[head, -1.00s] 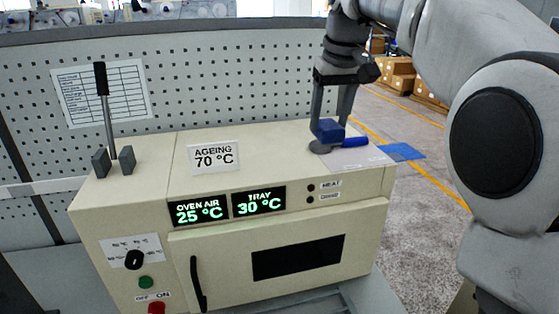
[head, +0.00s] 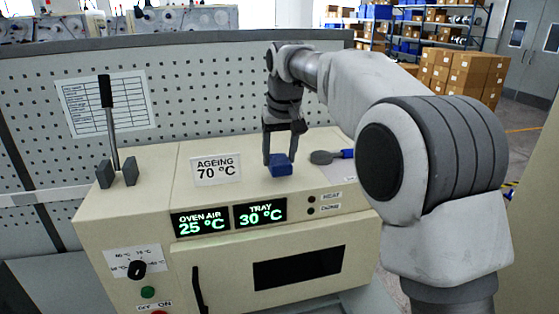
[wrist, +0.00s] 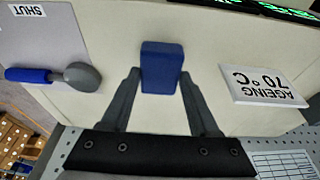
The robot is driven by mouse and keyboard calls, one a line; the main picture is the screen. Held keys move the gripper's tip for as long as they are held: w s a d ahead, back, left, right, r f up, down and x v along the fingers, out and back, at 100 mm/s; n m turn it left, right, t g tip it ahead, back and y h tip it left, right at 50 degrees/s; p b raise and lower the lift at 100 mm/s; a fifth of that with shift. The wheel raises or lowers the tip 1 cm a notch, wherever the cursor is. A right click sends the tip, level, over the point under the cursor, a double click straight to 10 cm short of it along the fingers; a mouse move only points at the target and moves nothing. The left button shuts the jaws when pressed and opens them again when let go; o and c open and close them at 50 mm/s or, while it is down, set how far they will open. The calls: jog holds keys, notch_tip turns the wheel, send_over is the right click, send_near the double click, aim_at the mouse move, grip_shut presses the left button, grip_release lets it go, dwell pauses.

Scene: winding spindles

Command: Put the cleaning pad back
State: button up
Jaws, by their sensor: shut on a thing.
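The cleaning pad appears to be the small blue block (head: 281,167), which also shows in the wrist view (wrist: 162,66). My gripper (head: 279,155) is shut on it, with one dark finger on each side. In the head view the pad is over the oven's cream top, right of the AGEING 70 °C sign (head: 215,168). I cannot tell whether its underside touches the top. In the wrist view the fingers (wrist: 160,78) reach the pad's two sides.
A grey round-headed tool with a blue handle (head: 322,157) lies to the right on the oven top, by a pale sheet marked SHUT (wrist: 45,35) in the wrist view. A lever (head: 110,130) stands at the left. A perforated panel (head: 200,90) rises behind.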

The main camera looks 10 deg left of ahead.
jog(key=shift+f, duration=0.95)
jog(key=o, duration=1.2)
jog(key=shift+r, duration=0.1)
jog(key=v, duration=1.2)
jog(key=shift+s+p, duration=0.1)
jog(key=shift+p, duration=0.3)
jog(key=shift+d, duration=0.1)
